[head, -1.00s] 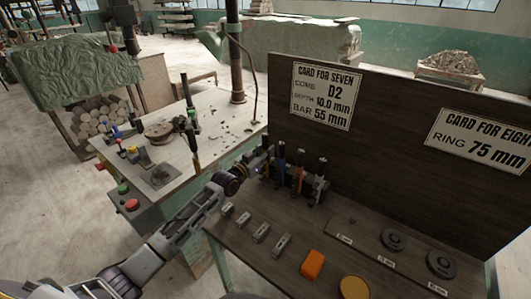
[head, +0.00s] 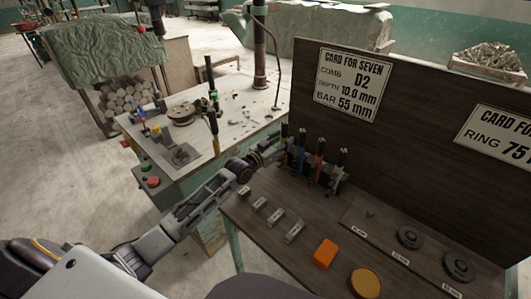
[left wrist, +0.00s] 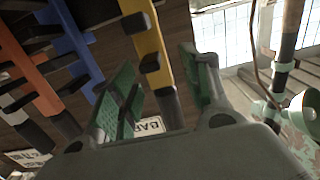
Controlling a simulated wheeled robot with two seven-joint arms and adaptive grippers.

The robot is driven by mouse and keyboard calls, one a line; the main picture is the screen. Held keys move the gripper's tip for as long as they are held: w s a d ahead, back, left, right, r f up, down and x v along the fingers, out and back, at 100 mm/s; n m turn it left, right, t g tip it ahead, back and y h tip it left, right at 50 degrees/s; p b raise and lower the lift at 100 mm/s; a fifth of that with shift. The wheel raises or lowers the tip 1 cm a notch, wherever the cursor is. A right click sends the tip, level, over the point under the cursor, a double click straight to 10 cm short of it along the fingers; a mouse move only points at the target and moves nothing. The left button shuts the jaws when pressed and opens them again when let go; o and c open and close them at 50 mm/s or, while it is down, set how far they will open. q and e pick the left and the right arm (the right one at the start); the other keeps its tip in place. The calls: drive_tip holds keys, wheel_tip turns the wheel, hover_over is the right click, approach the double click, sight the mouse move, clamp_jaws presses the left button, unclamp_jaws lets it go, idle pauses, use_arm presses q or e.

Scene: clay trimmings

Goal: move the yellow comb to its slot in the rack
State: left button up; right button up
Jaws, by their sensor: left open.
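The yellow comb (left wrist: 148,42) shows in the left wrist view, with black blocks on it, standing beside a blue comb (left wrist: 75,45). My left gripper (left wrist: 158,60) is open, its two green-padded fingers on either side of the yellow comb's line; I cannot tell if they touch it. In the head view my left gripper (head: 270,154) is at the left end of the rack (head: 312,178) and hides the yellow comb there. The rack also holds the blue (head: 300,152), orange (head: 319,156) and grey combs. My right gripper is not in view.
Small grey bars (head: 276,217), an orange block (head: 325,253), a round amber piece (head: 366,282) and dark rings (head: 410,238) lie on the dark table. A board with cards (head: 347,85) stands behind the rack. A pale workbench (head: 240,115) is at the left.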

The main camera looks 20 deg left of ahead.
use_arm(q)
drive_tip(key=v, duration=0.9)
drive_tip(key=shift+s, duration=0.3)
drive_tip(key=shift+a, duration=0.1)
drive_tip(key=shift+s, duration=0.1)
idle(1.1)
